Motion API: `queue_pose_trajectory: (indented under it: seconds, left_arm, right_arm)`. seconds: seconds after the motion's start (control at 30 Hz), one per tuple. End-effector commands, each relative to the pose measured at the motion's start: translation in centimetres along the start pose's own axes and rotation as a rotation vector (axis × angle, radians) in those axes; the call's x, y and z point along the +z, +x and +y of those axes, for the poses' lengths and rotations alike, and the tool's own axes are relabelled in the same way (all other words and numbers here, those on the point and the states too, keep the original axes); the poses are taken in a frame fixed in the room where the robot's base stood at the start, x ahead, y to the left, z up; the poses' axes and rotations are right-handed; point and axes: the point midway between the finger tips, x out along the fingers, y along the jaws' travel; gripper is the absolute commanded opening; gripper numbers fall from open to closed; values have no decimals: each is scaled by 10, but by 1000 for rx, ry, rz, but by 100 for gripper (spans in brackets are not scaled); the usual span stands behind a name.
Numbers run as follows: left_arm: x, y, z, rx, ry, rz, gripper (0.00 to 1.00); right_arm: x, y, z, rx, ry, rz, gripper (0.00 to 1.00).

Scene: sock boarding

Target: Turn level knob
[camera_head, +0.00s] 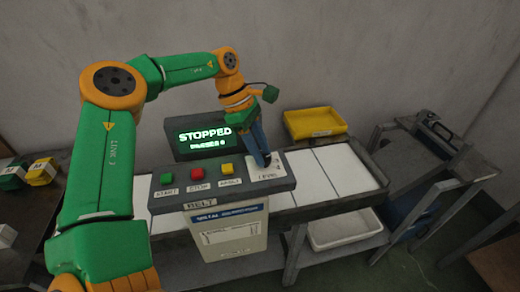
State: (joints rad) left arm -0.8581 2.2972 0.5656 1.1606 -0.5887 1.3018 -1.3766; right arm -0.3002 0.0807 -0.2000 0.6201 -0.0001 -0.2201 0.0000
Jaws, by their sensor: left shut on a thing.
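The control panel (222,186) stands in the middle, with green, red and yellow buttons in a row and a white plate (272,174) labelled LEVEL at its right end. My left arm comes in from the left and reaches over the panel. My left gripper (265,162) points down at the LEVEL plate and is shut on the level knob, which its fingers mostly hide. The knob's setting cannot be read. My right gripper is not in view.
A screen (204,137) behind the panel reads STOPPED in green. A belt table (325,175) with pale sections runs right. A yellow tray (315,122) sits behind it, and a white bin (342,228) is below. A dark rack (420,150) stands at the right.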

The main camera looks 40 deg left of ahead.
Motion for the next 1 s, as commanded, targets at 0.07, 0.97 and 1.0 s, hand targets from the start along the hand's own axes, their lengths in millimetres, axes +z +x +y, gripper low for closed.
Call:
queue_pose_trajectory:
  seconds: [0.07,0.97,1.0]
  left_arm:
    - [-1,2,-2,-9,-1,3,0]
    - [0,-70,0,-5,0,3,66]
    - [0,-70,0,-5,0,3,66]
  right_arm:
    - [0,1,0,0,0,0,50]
    - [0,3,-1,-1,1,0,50]
    - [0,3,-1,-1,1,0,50]
